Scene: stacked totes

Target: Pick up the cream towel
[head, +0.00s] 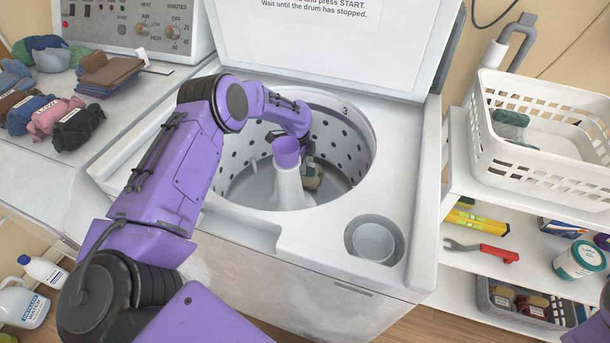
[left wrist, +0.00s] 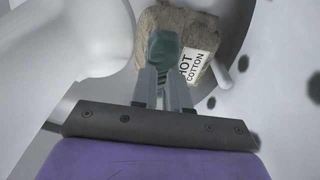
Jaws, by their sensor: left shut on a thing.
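The cream towel (left wrist: 203,32) shows in the left wrist view as a bunched beige-brown cloth with a white label reading "HOT COTTON". My left gripper (left wrist: 165,60) is shut on it, with the fingers over its near side. In the head view my left gripper (head: 308,158) reaches down inside the washer drum (head: 347,150), right of the central agitator. A small part of the towel (head: 313,183) shows below the fingers; the rest is hidden by the gripper. I cannot tell whether the towel touches the drum floor. My right gripper is not in view.
The agitator (head: 290,188) stands close beside my left gripper. The washer lid (head: 330,40) is open behind the drum. Folded brown cloths (head: 108,72) and several rolled cloths lie on the left machine. A white basket (head: 545,165) stands on the right shelf, with a grey-green cloth inside.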

